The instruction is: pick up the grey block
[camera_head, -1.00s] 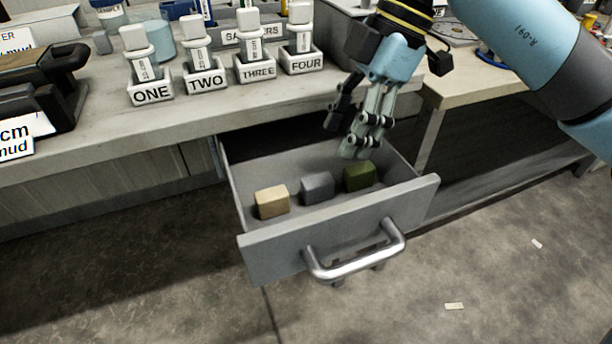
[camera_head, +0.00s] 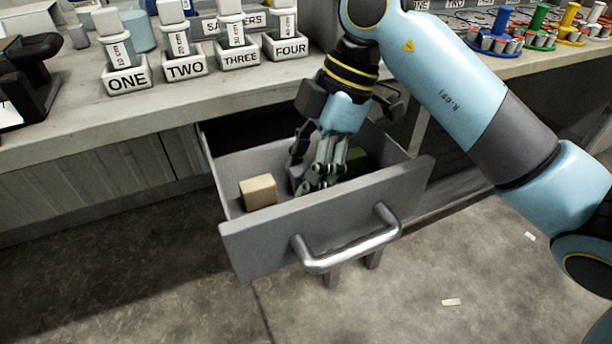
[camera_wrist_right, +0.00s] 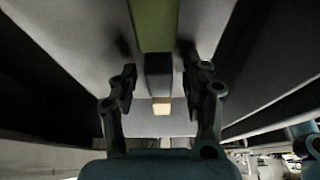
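The grey block (camera_head: 296,175) sits in the open drawer and is mostly hidden behind my right gripper (camera_head: 314,182) in the head view. In the right wrist view the grey block (camera_wrist_right: 159,72) lies between the two fingers of my right gripper (camera_wrist_right: 160,78), with a gap on each side. That gripper is open, pointing down into the drawer. My left gripper is in neither view.
A tan block (camera_head: 258,191) sits left of the grey block and a dark green block (camera_head: 357,158) right of it. The drawer front (camera_head: 330,222) stands close before the gripper. Labelled holders (camera_head: 187,66) stand on the bench.

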